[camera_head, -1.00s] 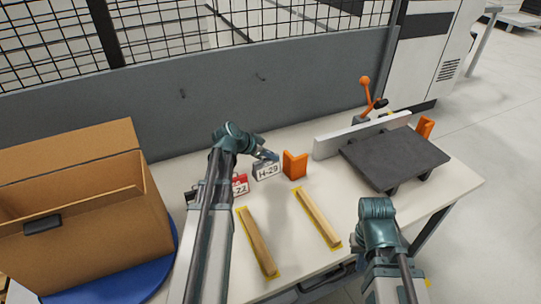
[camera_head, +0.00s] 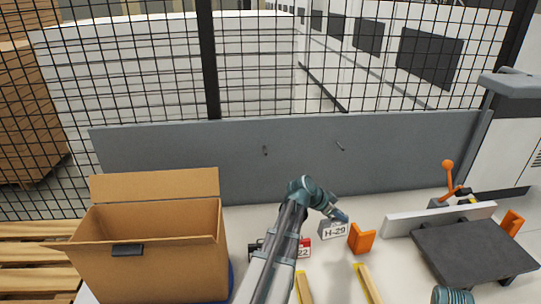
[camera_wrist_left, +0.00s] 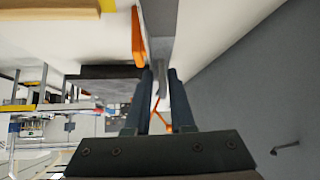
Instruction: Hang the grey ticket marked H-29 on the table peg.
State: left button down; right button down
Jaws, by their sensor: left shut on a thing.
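The grey ticket marked H-29 (camera_head: 335,231) is at the back of the table, its label facing the head camera. My left gripper (camera_head: 342,217) is shut on its top. In the left wrist view the ticket (camera_wrist_left: 160,25) shows as a grey piece beyond my left fingertips (camera_wrist_left: 161,72). Whether it touches the tabletop is unclear. Two small dark pegs stick out of the grey panel behind the table, a left one (camera_head: 265,151) and a right one (camera_head: 340,146). One peg (camera_wrist_left: 285,148) shows in the left wrist view. Both are bare. My right gripper is out of view.
A red ticket (camera_head: 304,247) stands left of H-29, partly behind my left arm. An orange bracket (camera_head: 361,238) stands close on the right. An open cardboard box (camera_head: 150,260) is at left, a dark machine plate (camera_head: 470,250) at right. The panel (camera_head: 200,160) face is clear.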

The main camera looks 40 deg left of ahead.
pick_arm(q)
jog(key=s+a+r+p, duration=0.2)
jog(key=a+r+p, duration=0.2)
jog(key=a, duration=0.4)
jog(key=s+a+r+n+p, duration=0.1)
jog(key=a+r+p, duration=0.3)
jog(key=a, duration=0.5)
jog(key=s+a+r+y+p, duration=0.1)
jog(key=a+r+p, duration=0.3)
jog(key=a, duration=0.4)
jog(key=shift+s+a+t, duration=0.15)
jog(key=shift+s+t, duration=0.15)
jog(key=shift+s, duration=0.5)
jog(key=shift+w+a+r, duration=0.1)
jog(key=shift+w+a, duration=0.05)
